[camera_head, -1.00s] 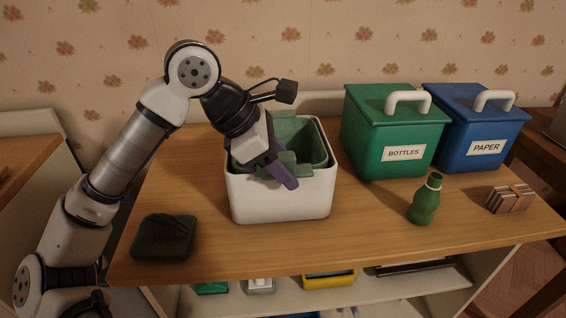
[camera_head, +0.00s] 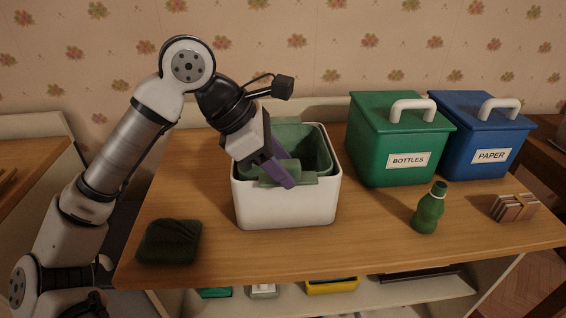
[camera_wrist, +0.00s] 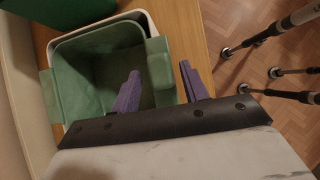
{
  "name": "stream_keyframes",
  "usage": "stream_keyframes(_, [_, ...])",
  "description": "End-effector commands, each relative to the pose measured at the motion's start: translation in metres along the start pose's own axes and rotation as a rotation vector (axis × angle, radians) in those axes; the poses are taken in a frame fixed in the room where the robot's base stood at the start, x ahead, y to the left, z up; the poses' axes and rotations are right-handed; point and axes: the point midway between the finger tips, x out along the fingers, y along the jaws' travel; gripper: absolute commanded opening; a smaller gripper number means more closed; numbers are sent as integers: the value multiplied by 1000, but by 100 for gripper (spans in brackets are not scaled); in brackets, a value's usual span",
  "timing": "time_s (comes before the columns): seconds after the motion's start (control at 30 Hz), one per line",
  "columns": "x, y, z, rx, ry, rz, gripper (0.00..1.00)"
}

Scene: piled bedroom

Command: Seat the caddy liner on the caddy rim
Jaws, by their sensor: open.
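The white caddy (camera_head: 287,208) stands on the wooden table. The green liner (camera_head: 318,150) is an open box inside it, its upper edge close to the caddy rim. A green tab (camera_head: 306,178) lies over the caddy's front rim. In the wrist view the liner (camera_wrist: 105,70) shows its hollow inside, with tabs on two opposite sides, within the white rim (camera_wrist: 146,18). My gripper (camera_head: 283,175) is open at the front tab. In the wrist view, its purple fingers (camera_wrist: 160,80) are apart, one over the liner's inside and one outside it. Whether the liner's underside touches the rim everywhere is hidden.
A green BOTTLES bin (camera_head: 395,145) and a blue PAPER bin (camera_head: 485,140) stand at the back right. A green bottle (camera_head: 428,210) and a tied bundle (camera_head: 513,207) are at the front right. A dark green folded cloth (camera_head: 169,241) lies at the front left.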

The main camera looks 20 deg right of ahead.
Motion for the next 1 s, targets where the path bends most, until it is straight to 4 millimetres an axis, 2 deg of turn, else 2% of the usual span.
stream_keyframes(0.3, [-10,0,0,0,0,2,44])
stream_keyframes(0.6, [-11,0,0,0,0,1,44])
stream_keyframes(0.8, [-11,0,0,0,0,1,69])
stream_keyframes(1.0, [-11,0,0,0,0,1,70])
